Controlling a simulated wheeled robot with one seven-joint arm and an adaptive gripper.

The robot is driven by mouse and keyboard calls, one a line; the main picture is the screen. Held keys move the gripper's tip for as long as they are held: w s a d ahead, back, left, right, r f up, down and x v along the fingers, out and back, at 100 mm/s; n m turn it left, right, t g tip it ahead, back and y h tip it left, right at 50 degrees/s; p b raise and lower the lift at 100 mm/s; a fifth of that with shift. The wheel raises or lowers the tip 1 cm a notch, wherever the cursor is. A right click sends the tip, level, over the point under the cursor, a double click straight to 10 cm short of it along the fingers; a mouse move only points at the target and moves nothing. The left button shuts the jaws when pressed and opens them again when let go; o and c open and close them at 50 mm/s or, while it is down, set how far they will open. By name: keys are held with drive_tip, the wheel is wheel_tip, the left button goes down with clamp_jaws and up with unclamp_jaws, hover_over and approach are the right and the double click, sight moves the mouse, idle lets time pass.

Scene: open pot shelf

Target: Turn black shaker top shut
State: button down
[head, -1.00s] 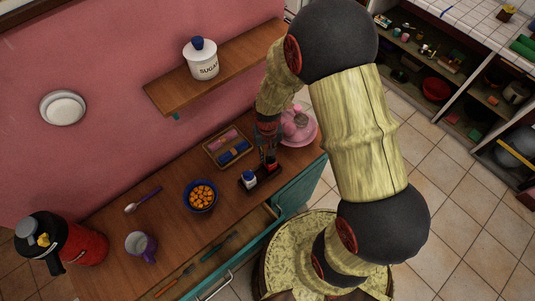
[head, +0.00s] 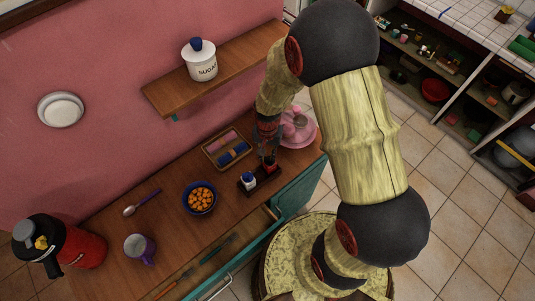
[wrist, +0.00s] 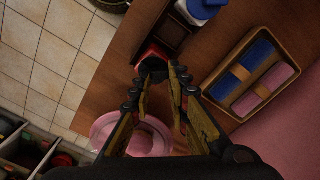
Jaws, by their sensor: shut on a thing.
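The red shaker (wrist: 150,51) with its black top (wrist: 153,65) stands in a small dark holder (head: 262,182) near the front edge of the wooden counter. My gripper (wrist: 160,78) is at the black top, with one fingertip on each side, shut on it. In the head view my gripper (head: 268,150) comes down over the red shaker from above. The fingers partly hide the top, and I cannot tell how far it is turned.
A white shaker with a blue top (head: 248,179) stands beside it in the holder. A wooden tray (head: 206,152) with pink and blue bundles lies behind, and a pink dish (head: 309,134) is at the right. A blue bowl (head: 199,211) of orange pieces stands left.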

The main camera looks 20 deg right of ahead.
sight(268, 157)
drive_tip(key=c, duration=1.7)
unclamp_jaws()
drive_tip(key=shift+r, duration=0.1)
wheel_tip(268, 157, up, 12)
drive_tip(key=shift+f, duration=0.1)
